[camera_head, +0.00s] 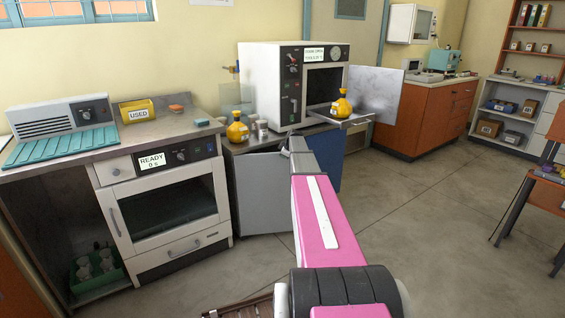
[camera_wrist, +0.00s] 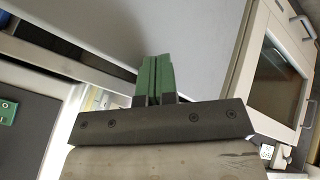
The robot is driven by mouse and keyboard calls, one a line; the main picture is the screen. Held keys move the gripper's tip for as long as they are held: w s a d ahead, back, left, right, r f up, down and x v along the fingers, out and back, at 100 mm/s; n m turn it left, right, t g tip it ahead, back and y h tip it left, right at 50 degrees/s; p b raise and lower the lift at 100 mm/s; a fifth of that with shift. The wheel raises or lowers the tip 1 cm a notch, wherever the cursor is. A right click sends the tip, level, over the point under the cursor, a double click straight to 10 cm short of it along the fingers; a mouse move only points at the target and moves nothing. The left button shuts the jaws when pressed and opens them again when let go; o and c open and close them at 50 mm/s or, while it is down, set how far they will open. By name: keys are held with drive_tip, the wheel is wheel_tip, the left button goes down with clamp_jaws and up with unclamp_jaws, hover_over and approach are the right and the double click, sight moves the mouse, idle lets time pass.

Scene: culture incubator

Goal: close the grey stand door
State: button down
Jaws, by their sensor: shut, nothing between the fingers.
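The grey stand door (camera_head: 258,195) hangs partly open below the white incubator (camera_head: 265,85), beside the blue side of its stand (camera_head: 328,155). My gripper (camera_head: 290,148) is at the door's upper right part in the head view, and its fingertips are hard to see there. In the wrist view the green fingers of my gripper (camera_wrist: 153,75) are shut together with nothing between them. They point at a plain grey panel, likely the stand door (camera_wrist: 195,40), very near or touching it; I cannot tell which.
A white oven unit (camera_head: 165,200) stands left of the door and shows at right in the wrist view (camera_wrist: 280,65). The incubator's own door (camera_head: 375,92) is open, with a yellow flask (camera_head: 341,103) on a shelf before it.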

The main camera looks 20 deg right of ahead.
drive_tip(key=w+d+n+y, duration=0.1)
drive_tip(key=w+n, duration=0.1)
drive_tip(key=w, duration=0.7)
drive_tip(key=shift+w+n+y, duration=0.3)
drive_tip(key=shift+w, duration=0.05)
drive_tip(key=shift+s, duration=0.15)
